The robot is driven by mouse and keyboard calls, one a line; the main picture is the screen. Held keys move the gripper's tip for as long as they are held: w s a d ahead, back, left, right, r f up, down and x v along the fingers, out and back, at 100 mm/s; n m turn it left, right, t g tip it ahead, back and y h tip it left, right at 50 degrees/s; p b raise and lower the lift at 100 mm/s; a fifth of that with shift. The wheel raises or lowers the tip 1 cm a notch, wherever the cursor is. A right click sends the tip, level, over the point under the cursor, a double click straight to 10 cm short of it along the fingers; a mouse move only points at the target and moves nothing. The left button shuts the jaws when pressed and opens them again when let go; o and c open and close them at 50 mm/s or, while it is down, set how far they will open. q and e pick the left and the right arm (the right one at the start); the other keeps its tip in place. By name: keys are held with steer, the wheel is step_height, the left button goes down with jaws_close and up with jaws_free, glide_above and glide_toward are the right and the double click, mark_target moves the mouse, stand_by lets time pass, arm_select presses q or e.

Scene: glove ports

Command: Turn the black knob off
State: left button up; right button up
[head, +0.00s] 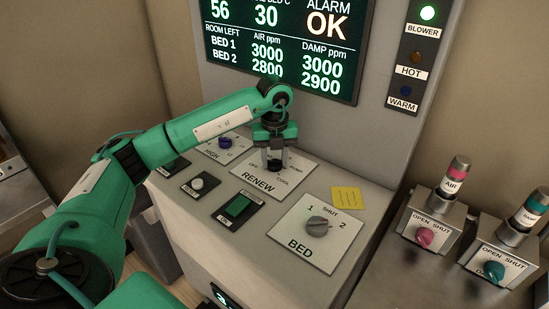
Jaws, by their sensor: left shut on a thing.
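My left gripper (274,162) points straight down over the RENEW plate (252,184), a white panel on the sloping console top. Its fingers are shut on the black knob (275,167), of which only a small dark part shows between and below them. The plate's printed positions are partly covered by the gripper; one at the right reads COOL. Which way the knob points cannot be told. My right gripper is not in view.
A grey knob (318,226) on the BED plate, a green switch (239,206), a white button (197,183) and a blue knob (225,143) share the console. Pink (424,238) and teal (494,270) valve knobs stand at the right. A display (285,45) rises behind.

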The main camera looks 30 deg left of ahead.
arm_select(q)
steer(key=shift+r, duration=0.1)
steer(key=o, duration=1)
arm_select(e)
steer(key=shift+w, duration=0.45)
